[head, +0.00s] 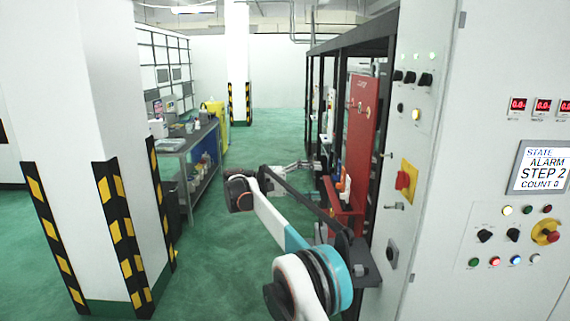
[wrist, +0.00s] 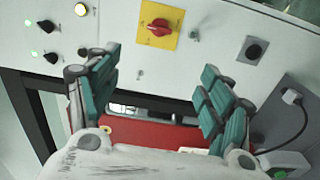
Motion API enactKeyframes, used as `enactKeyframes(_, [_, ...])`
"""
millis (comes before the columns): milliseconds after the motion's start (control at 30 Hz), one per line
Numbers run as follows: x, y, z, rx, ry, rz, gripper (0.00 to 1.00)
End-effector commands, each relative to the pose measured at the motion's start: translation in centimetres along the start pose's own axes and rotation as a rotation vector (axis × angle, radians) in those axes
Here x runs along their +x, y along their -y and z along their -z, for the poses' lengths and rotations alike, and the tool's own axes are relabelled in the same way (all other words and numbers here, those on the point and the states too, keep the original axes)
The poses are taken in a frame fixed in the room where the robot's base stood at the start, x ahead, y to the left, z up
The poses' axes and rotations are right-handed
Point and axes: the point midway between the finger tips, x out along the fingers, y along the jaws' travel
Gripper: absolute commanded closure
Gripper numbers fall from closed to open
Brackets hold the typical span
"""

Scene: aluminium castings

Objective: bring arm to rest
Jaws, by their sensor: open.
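My arm (head: 290,232) reaches forward in the head view from the lower middle, bent at the elbow and stretched toward the machine on the right. My gripper (head: 312,164) is small and partly hidden there, in front of the dark machine frame. In the wrist view my gripper (wrist: 160,98) has its two green-padded fingers wide apart, with nothing between them. Beyond the fingers are a grey control panel with a red rotary switch on a yellow plate (wrist: 160,27), and a red part (wrist: 150,134) below it.
A red panel (head: 361,135) stands in the dark frame close to my arm. The grey cabinet (head: 478,90) with a screen reading "ALARM STEP 2" (head: 543,168) is at right. A pillar (head: 78,90) and a shelf bench (head: 205,150) stand left. Green floor between is clear.

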Motion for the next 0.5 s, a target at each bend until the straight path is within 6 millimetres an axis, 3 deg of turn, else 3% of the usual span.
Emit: enactKeyframes(500, [2.9, -1.6, 0.0, -0.038, -0.038, 0.095, 0.27])
